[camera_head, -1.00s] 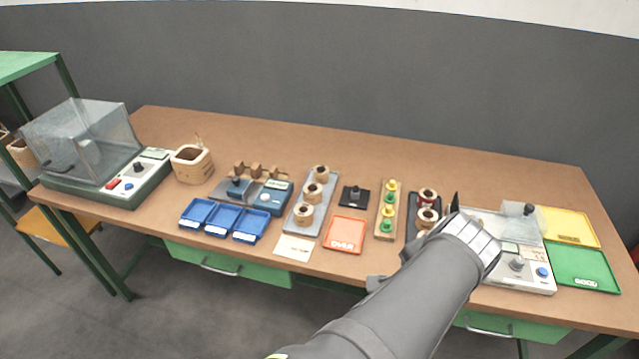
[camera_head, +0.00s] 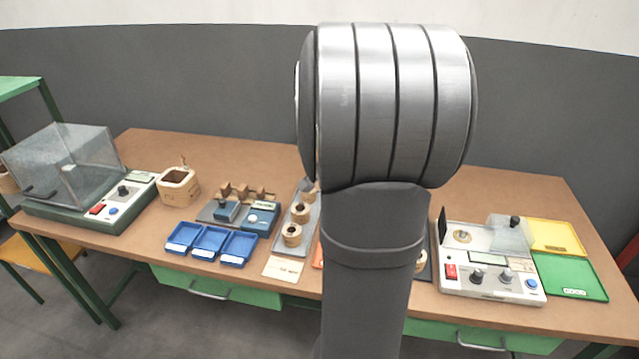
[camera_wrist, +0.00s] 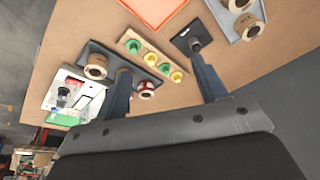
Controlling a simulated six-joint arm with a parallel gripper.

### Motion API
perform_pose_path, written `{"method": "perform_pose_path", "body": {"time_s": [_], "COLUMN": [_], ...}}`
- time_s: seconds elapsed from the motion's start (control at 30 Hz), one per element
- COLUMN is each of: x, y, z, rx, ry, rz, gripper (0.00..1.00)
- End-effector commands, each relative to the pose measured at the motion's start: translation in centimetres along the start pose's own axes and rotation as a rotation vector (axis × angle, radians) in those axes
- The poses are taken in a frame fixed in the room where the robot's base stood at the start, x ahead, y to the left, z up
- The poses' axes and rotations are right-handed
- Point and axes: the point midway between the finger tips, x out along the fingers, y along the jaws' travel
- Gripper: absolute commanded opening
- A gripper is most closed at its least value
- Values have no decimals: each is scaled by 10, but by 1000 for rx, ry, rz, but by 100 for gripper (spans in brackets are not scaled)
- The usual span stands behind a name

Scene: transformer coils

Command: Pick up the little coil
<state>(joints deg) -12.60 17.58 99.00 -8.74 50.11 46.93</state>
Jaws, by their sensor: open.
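Several coils are in view; I cannot tell which is the little one. In the head view, tan coils (camera_head: 292,234) stand on a grey tray (camera_head: 279,245) left of my arm. Two tan coils from that tray show at the top right of the wrist view (camera_wrist: 249,27). A tan coil (camera_wrist: 95,66) and a dark red coil (camera_wrist: 146,90) sit on a dark tray (camera_wrist: 88,49). My gripper (camera_wrist: 159,64) is open and empty, its two fingers wide apart above the table. In the head view my arm hides its fingers and most of the dark tray.
A wooden strip (camera_wrist: 152,56) with green and yellow pegs and a black block (camera_wrist: 186,38) lie below my fingers. A white tester (camera_head: 492,262) stands right of my arm, beside yellow (camera_head: 556,237) and green trays (camera_head: 570,277). Blue bins (camera_head: 211,244) stand at left.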

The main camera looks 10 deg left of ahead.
Motion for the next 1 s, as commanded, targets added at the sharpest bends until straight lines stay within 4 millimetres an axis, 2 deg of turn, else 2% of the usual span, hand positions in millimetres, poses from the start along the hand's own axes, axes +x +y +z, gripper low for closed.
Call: {"method": "perform_pose_path", "body": {"time_s": [0.03, 0.1, 0.2, 0.33, 0.43, 0.57, 1.0], "x": [6, 11, 18, 22, 24, 36, 123], "y": [-30, -64, -107, -145, -159, -163, -164], "z": [5, 11, 22, 35, 41, 41, 30], "rx": [-54, -113, -182, -241, -263, -268, -267], "ry": [16, 42, 77, 110, 124, 127, 125], "rz": [1, 2, -2, -11, -15, -14, -12], "gripper": [65, 65, 65, 65, 65, 65, 65]}}
